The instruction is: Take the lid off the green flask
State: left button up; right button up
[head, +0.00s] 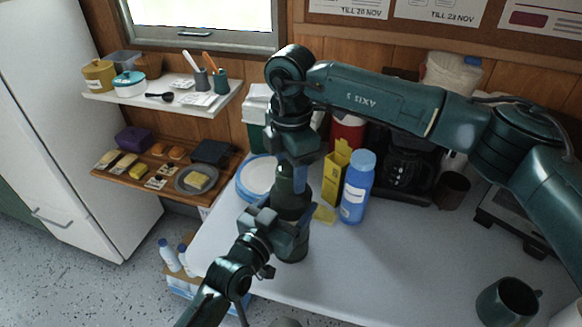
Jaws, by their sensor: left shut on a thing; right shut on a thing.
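The dark green flask (292,204) stands upright near the left edge of the pale worktop. My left gripper (285,231) comes in low from the left and is shut on the flask's body. My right gripper (293,163) reaches down from above and is shut on the lid (293,180) at the top of the flask. The gripper jaws hide parts of the flask and lid. The lid is in line above the body, and I cannot tell whether there is a gap between them.
A blue bottle (357,190) and a yellow box (331,176) stand close right of the flask. A white plate (257,176) lies behind left. A coffee maker (405,165) is at the back and a green mug (505,302) front right. The worktop's (400,270) front middle is clear.

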jog(key=c, duration=0.4)
jog(key=n, duration=0.4)
jog(key=shift+n, duration=0.3)
jog(key=n, duration=1)
jog(key=shift+r+n, duration=0.1)
jog(key=shift+n, duration=0.3)
jog(key=n, duration=0.6)
jog(key=shift+n, duration=0.3)
jog(key=n, duration=1)
jog(key=shift+n, duration=0.3)
jog(key=n, duration=1)
jog(key=shift+n, duration=0.3)
